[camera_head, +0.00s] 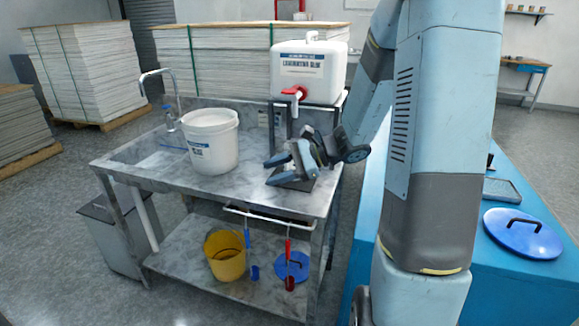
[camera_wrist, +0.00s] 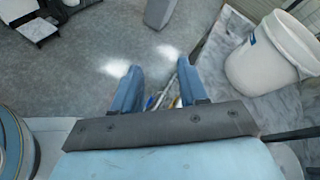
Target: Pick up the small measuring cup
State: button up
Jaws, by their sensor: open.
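Two measuring cups on long handles hang from the rail at the front of the steel table. One is blue (camera_head: 255,272) with a blue handle, and the other is red (camera_head: 289,284) with a red handle. The blue cup looks a little smaller. My gripper (camera_head: 275,170) is open and empty, above the hanging handles near the table's front edge, apart from both cups. In the wrist view, my two blue fingers (camera_wrist: 157,78) are spread, with thin handles and small bits of colour partly hidden between them.
A yellow bucket (camera_head: 226,258) and a blue lid (camera_head: 292,264) are on the lower shelf. A blue counter (camera_head: 500,285) is at right.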

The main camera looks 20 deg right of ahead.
aim_at(292, 164)
jog(key=w+d+f+m+t, duration=0.3)
jog(key=m, duration=0.1)
jog(key=w+d+f+m+t, duration=0.3)
jog(key=w+d+m, duration=0.1)
jog(key=w+d+f+m+t+h, duration=0.1)
jog(key=w+d+f+m+t, duration=0.2)
jog(key=w+d+m, duration=0.1)
jog(key=shift+w+f+m+t, duration=0.1)
jog(key=shift+f+m+t, duration=0.2)
jog(key=shift+t, duration=0.1)
jog(key=shift+w, duration=0.2)
jog(key=shift+f+x, duration=0.1)
jog(key=shift+x, duration=1.7)
jog(key=shift+f+x, duration=0.15)
jog(key=shift+x, duration=1.6)
grip_shut()
